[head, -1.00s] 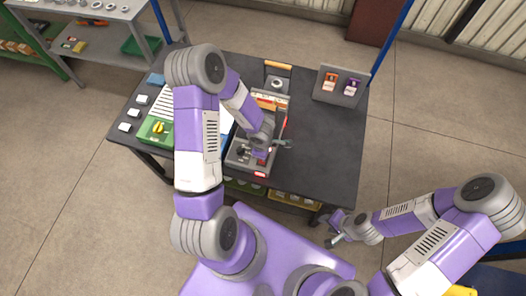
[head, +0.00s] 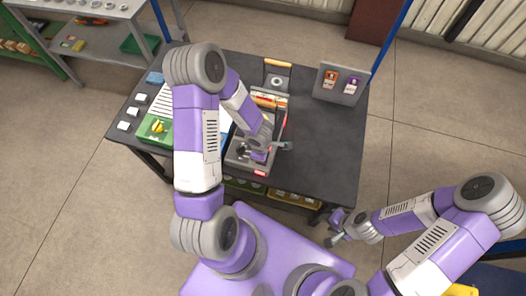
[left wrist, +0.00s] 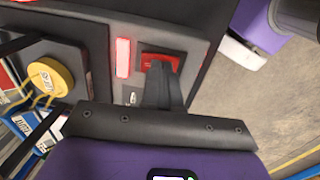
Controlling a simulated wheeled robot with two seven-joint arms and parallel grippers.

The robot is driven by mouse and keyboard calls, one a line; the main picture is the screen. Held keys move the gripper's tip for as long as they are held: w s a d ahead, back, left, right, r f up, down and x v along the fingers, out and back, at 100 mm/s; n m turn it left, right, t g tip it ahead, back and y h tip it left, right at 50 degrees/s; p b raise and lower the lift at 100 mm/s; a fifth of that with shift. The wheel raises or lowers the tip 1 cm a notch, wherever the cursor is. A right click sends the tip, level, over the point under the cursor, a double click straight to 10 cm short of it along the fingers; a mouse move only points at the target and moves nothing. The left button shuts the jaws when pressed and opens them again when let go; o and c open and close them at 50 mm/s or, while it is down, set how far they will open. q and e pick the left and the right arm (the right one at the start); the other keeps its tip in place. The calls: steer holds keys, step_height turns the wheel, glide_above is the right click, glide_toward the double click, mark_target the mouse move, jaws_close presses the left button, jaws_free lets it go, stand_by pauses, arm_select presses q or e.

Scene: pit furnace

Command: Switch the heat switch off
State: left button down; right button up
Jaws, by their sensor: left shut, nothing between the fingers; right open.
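The pit furnace unit (head: 240,157) stands on the dark bench, partly covered by my left arm. In the head view the left gripper (head: 258,155) is low over the unit's front. My right gripper (head: 335,230) is open and empty, off the bench's front right corner.
A yellow round knob (left wrist: 50,75) shows left of the panel. A green box with a yellow knob (head: 156,127) and white tags (head: 128,112) lie at the bench's left. An upright board with orange and purple items (head: 340,84) stands back right. The bench's right side is clear.

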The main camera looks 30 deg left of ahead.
arm_select(q)
steer(key=shift+s, duration=0.15)
steer(key=shift+r, duration=0.15)
steer(key=r+p, duration=0.4)
steer(key=p, duration=0.1)
steer(key=shift+s+d+r, duration=0.1)
steer(key=shift+s+r, duration=0.1)
steer(key=shift+r, duration=0.1)
step_height(320, 180, up, 9)
steer(key=s+p, duration=0.1)
steer(key=p, duration=0.4)
steer(key=shift+d, duration=0.15)
